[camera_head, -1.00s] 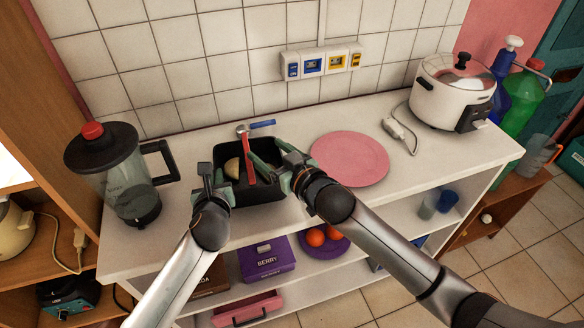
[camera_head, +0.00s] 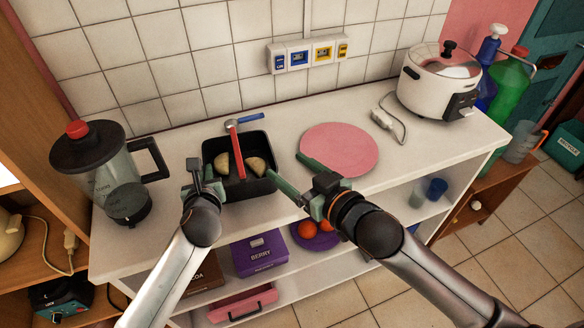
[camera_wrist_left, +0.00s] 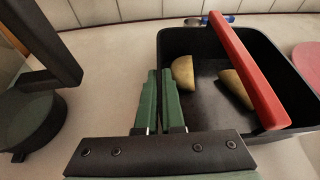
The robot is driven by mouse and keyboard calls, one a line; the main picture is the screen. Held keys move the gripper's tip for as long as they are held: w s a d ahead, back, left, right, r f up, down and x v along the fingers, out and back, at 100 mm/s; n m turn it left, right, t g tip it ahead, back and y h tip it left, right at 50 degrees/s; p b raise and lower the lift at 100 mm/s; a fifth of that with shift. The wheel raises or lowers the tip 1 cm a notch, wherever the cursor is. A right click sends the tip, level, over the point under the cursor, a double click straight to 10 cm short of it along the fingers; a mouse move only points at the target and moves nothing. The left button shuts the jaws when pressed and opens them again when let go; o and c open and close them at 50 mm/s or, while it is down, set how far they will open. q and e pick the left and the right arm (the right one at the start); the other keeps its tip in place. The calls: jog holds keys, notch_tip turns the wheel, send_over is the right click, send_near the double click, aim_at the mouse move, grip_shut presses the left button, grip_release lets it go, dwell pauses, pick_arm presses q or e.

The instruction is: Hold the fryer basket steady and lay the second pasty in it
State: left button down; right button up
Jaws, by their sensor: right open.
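The black fryer basket (camera_head: 240,190) stands on the white counter, with a red bar across it. It also shows in the left wrist view (camera_wrist_left: 215,115). Two tan half-moon pasties lie on its floor: one left of the bar (camera_head: 222,163), one right of it (camera_head: 257,166). My left gripper (camera_head: 205,172) is at the basket's left wall. In the left wrist view its green fingers (camera_wrist_left: 171,85) are close together, one on each side of that wall, shut on it. My right gripper (camera_head: 285,167) is open and empty, just right of the basket.
A pink plate (camera_head: 339,149) lies empty to the right, close to my right gripper. A blender jug (camera_head: 115,180) stands left of the basket. A white cooker (camera_head: 440,85) with its cable is at the far right. Lower shelves hold boxes and oranges.

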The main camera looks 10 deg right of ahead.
pick_arm(q)
jog(key=c, duration=1)
grip_release()
jog(key=shift+o, duration=0.2)
